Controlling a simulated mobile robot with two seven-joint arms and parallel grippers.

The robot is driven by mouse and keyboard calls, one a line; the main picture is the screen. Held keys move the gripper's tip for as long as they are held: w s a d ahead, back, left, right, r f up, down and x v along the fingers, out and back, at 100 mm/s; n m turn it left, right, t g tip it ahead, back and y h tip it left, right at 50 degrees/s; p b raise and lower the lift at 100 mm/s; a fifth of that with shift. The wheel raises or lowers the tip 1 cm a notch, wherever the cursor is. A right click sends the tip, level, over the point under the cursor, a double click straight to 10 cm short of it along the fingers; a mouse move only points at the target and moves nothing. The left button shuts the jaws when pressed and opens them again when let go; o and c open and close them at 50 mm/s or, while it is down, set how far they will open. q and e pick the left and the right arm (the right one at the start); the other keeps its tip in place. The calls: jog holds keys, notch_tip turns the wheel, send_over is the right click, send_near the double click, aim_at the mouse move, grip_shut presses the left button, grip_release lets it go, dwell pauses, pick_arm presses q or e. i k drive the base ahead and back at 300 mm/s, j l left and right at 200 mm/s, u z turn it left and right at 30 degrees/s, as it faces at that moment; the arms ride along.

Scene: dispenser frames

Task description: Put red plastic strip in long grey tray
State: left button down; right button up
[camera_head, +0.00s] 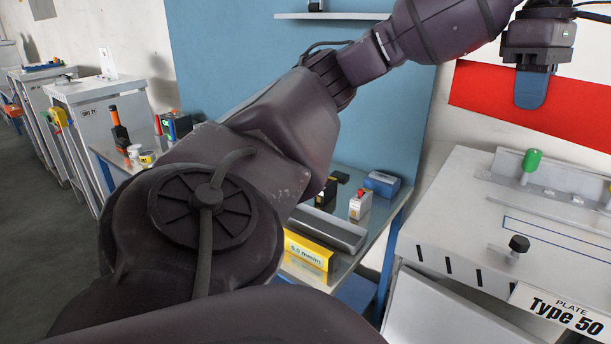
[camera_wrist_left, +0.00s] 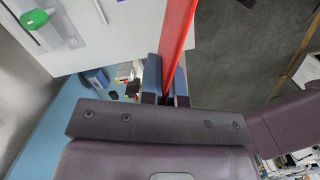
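My left gripper (camera_head: 530,88) is at the upper right of the head view, pointing down. One blue finger shows there, in front of the red plastic strip (camera_head: 585,112), which runs out of the right edge. In the left wrist view the strip (camera_wrist_left: 178,35) stands edge-on between the two blue fingers of the gripper (camera_wrist_left: 166,75), which are shut on it. A long grey tray (camera_head: 328,228) lies on the table at the middle of the head view, apart from the strip and partly hidden by my arm. My right gripper is not in view.
A yellow "6.0 mm/m" label (camera_head: 308,252) is at the tray's near side. A blue box (camera_head: 382,184) and a small white-and-red device (camera_head: 360,204) stand beyond it. A white machine (camera_head: 455,240) with a green knob (camera_head: 531,160) stands at right, below the strip.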

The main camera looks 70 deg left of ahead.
aim_at(320, 228)
jog(key=k+j, duration=0.15)
jog(key=j, duration=0.2)
jog(key=k+j, duration=0.2)
jog(key=j, duration=0.45)
jog(key=k+j, duration=0.1)
jog(key=j, duration=0.95)
jog(key=i, duration=0.05)
